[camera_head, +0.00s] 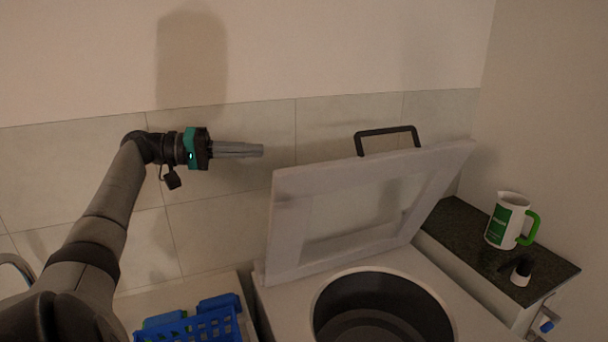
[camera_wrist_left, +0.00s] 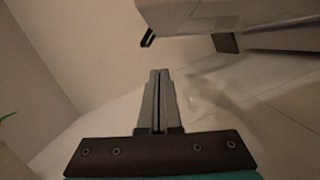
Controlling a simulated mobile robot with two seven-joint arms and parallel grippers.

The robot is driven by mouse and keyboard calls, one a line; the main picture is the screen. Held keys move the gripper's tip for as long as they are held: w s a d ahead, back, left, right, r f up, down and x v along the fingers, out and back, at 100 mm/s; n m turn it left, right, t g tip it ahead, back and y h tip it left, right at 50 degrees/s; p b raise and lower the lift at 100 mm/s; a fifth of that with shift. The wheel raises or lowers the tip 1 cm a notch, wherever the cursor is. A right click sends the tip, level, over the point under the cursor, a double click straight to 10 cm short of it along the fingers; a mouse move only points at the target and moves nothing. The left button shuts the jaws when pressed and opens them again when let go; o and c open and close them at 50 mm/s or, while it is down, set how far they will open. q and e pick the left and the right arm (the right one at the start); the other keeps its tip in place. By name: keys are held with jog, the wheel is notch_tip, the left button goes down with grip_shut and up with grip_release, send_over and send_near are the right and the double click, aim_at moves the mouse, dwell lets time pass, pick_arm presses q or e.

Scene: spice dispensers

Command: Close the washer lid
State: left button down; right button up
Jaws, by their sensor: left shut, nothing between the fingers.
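The washer lid (camera_head: 290,222) is a white frame with a clear window, tilted up and open above the washer (camera_head: 278,306). A dark handle (camera_head: 388,130) stands on its upper edge. The round dark drum opening (camera_head: 380,305) shows below the lid. My left gripper (camera_head: 262,151) is shut and empty, left of the lid's upper left corner and apart from it. In the left wrist view the shut fingers (camera_wrist_left: 160,74) point toward the wall, with the lid (camera_wrist_left: 200,12) and part of its dark handle (camera_wrist_left: 148,38) beyond them. My right gripper is not in view.
A blue basket (camera_head: 205,324) sits left of the washer. A tiled wall (camera_head: 340,120) stands close behind the lid.

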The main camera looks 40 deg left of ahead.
aim_at(306, 165)
pick_arm(q)
jog(key=shift+w+d+f+p, duration=0.35)
jog(key=shift+w+d+p, duration=0.4)
jog(key=shift+w+d, duration=0.6)
jog(key=shift+w+d+f+p, duration=0.35)
jog(key=shift+w+d+p, duration=0.45)
jog(key=shift+d, duration=0.9)
jog(key=shift+w+d+f+p, duration=0.35)
jog(key=shift+w+d+p, duration=0.35)
jog(key=shift+w+d, duration=0.65)
jog(key=shift+s+d, duration=0.2)
jog(key=shift+d+f, duration=0.1)
jog(key=shift+d, duration=0.05)
